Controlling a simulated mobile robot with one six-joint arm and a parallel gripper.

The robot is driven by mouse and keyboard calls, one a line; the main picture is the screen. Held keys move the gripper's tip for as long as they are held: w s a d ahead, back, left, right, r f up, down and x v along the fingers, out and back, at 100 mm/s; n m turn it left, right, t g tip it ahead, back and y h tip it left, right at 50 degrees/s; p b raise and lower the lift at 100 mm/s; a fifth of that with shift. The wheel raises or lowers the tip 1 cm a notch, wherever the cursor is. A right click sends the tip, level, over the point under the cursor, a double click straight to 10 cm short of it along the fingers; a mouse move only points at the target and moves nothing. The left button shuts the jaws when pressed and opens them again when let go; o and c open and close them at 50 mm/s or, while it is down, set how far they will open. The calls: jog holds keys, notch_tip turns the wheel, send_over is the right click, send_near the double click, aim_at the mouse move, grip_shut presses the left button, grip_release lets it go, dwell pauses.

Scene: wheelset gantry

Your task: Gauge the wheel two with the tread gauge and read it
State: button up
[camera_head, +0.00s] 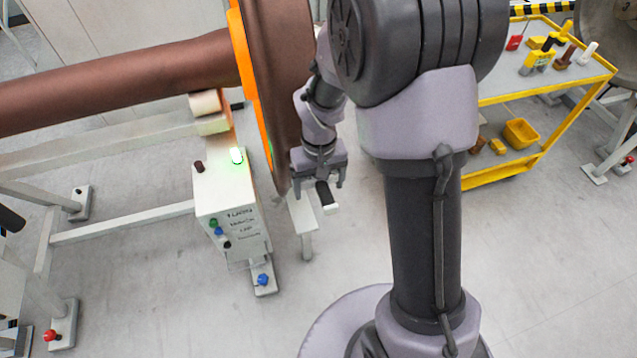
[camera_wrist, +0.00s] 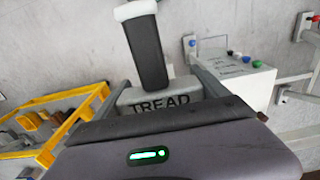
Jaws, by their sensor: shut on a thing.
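My gripper (camera_head: 319,183) hangs just right of the lower edge of a brown wheel (camera_head: 284,75). It is shut on the tread gauge, a grey block marked TREAD (camera_wrist: 160,106) with a black handle and white end. In the head view the gauge's black and white handle (camera_head: 326,197) shows below the fingers. The wheel has a bright orange band on its left side and sits on a thick brown axle (camera_head: 120,82). The gauge appears apart from the wheel, but the gap is hard to judge. No reading is legible. My arm hides part of the wheel's right side.
A pale control box (camera_head: 231,207) with a lit green lamp and coloured buttons stands left below the wheel. A yellow cart (camera_head: 560,82) with small tools is at the right. Another wheel (camera_head: 606,22) shows at the top right. Grey floor between is clear.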

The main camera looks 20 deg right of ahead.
jog(key=s+b, duration=0.1)
jog(key=s, duration=0.8)
jog(key=shift+b, duration=0.4)
